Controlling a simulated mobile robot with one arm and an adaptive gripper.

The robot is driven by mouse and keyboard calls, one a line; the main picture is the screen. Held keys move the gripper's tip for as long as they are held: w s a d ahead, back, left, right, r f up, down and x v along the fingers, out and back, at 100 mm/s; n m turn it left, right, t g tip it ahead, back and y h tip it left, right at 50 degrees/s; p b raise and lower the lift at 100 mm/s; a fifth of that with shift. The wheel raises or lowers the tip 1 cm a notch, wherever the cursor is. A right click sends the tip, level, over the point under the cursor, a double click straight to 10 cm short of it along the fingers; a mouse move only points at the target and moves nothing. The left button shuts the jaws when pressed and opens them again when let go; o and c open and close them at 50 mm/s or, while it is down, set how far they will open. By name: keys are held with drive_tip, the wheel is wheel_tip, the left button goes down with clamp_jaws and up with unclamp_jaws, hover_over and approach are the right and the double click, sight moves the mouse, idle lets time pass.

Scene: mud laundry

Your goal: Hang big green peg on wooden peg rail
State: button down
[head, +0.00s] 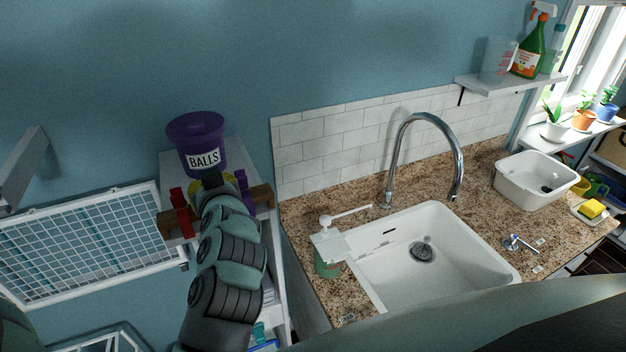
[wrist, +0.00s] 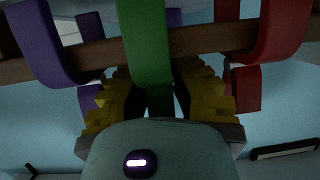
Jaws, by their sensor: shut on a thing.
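The big green peg (wrist: 146,45) is held between the yellow fingers of my gripper (wrist: 158,98), which is shut on its lower end. The peg stands upright and crosses the camera side of the wooden peg rail (wrist: 215,38). Whether its hook rests on the rail cannot be told, as its top is out of view. In the head view, my gripper (head: 212,184) is at the middle of the rail (head: 262,197), and my arm hides the green peg.
A red peg (head: 181,212) and a purple peg (head: 243,190) hang on the rail on either side of my gripper. A purple bucket marked BALLS (head: 197,143) stands on a shelf just behind. A white grid rack (head: 90,245) is at left, a sink (head: 440,255) at right.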

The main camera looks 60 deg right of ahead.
drive_tip(key=c, duration=0.9)
unclamp_jaws()
drive_tip(key=shift+o, duration=0.2)
